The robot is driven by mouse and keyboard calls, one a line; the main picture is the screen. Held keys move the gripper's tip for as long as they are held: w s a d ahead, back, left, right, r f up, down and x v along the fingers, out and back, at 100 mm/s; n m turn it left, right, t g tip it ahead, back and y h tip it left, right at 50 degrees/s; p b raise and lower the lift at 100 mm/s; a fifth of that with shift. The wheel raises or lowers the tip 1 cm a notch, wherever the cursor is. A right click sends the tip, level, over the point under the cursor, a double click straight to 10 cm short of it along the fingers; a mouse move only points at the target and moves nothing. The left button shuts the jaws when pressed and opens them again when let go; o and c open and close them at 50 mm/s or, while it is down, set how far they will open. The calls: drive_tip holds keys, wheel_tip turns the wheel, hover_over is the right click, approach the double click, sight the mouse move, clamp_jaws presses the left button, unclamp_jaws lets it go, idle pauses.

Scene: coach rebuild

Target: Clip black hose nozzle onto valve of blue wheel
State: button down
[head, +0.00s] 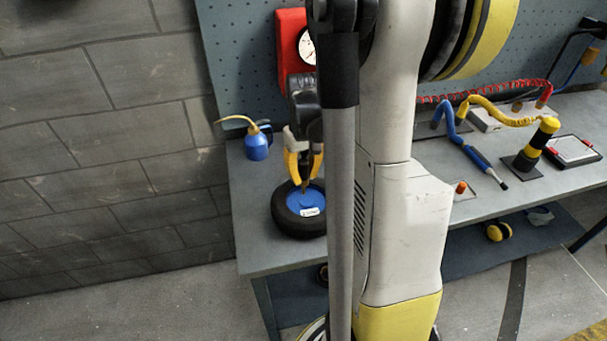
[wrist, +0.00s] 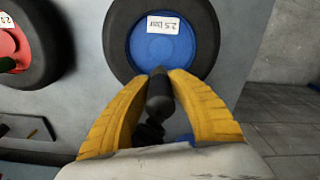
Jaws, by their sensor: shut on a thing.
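The blue wheel, a black tyre with a blue hub (head: 312,196), lies flat on the bench's left end in the head view. In the wrist view its blue hub (wrist: 158,48) is at the top centre and carries a white label reading about "2.5 bar". My gripper (head: 304,178), with yellow fingers, points down just above the hub. In the wrist view my gripper (wrist: 160,75) is shut on the black hose nozzle (wrist: 158,96), whose tip points to the hub's near edge. The valve is not clearly visible; I cannot tell whether the nozzle touches it.
A blue oil can (head: 256,146) stands left behind the wheel. A red gauge box (head: 290,50) hangs on the pegboard. In the wrist view a red-hubbed wheel (wrist: 50,45) is at left.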

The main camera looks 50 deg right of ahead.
drive_tip(key=shift+f+b, duration=1.15)
drive_tip(key=shift+f, duration=0.35)
drive_tip(key=c, duration=1.2)
unclamp_jaws()
drive_tip(key=shift+o, duration=0.2)
drive_tip(key=shift+r, duration=0.15)
wheel_tip(320, 180, up, 12)
drive_tip(key=shift+f, duration=0.1)
